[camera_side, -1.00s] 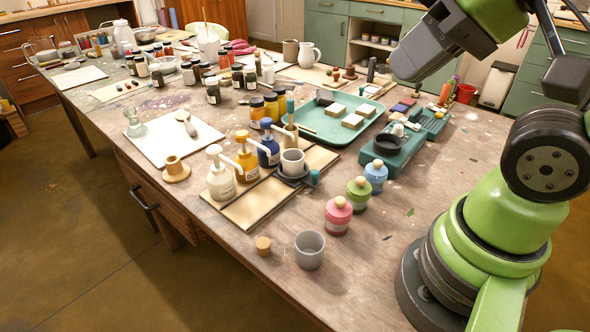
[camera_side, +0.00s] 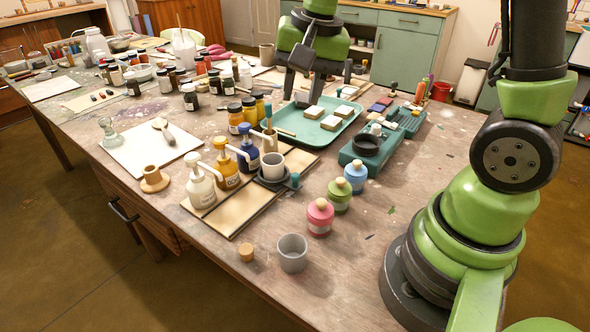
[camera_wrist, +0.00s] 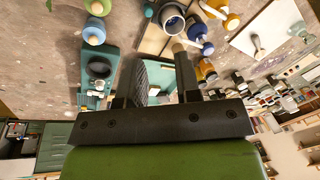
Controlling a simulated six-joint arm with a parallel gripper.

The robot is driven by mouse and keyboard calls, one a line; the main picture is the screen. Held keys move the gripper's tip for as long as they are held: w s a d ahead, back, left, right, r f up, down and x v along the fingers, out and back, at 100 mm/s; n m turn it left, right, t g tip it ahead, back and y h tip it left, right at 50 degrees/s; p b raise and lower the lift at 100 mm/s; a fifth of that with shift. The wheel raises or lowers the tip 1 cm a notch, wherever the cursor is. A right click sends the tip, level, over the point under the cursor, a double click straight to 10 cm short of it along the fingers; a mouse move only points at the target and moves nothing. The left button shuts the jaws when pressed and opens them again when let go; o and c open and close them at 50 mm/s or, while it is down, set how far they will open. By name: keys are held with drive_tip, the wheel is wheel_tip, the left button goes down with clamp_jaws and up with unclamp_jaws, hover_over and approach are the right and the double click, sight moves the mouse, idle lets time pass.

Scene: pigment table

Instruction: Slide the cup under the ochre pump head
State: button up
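A light grey cup (camera_side: 272,165) stands upright in a dark round holder with a teal knob (camera_side: 294,181), on the tan board before the pump bottles. It is nearest the blue pump bottle (camera_side: 249,157). The ochre pump bottle (camera_side: 228,178) stands left of the blue one, its white head pointing toward the board. A cream pump bottle (camera_side: 200,191) is at the left end. My gripper (camera_side: 318,84) hangs over the far end of the green tray, open and empty, apart from the cup. In the wrist view the cup (camera_wrist: 172,21) shows beyond the two parted fingers.
A second grey cup (camera_side: 292,256) and a cork (camera_side: 246,252) stand near the front edge. Pink (camera_side: 320,219), green and blue jars stand right of the board. The green tray (camera_side: 340,133) holds pale blocks. Amber jars (camera_side: 235,119) stand behind the pumps. Bare table lies at right.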

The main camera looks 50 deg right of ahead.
sight(295, 174)
drive_tip(key=w+d+f+m, duration=0.1)
drive_tip(key=f, duration=0.5)
drive_tip(key=w+d+f+m+g, duration=0.1)
drive_tip(key=f, duration=0.6)
drive_tip(key=w+d+f+g, duration=0.1)
drive_tip(key=f, duration=0.5)
drive_tip(key=shift+w+f+m, duration=0.2)
drive_tip(key=shift+f+m, duration=0.05)
drive_tip(key=shift+m, duration=0.15)
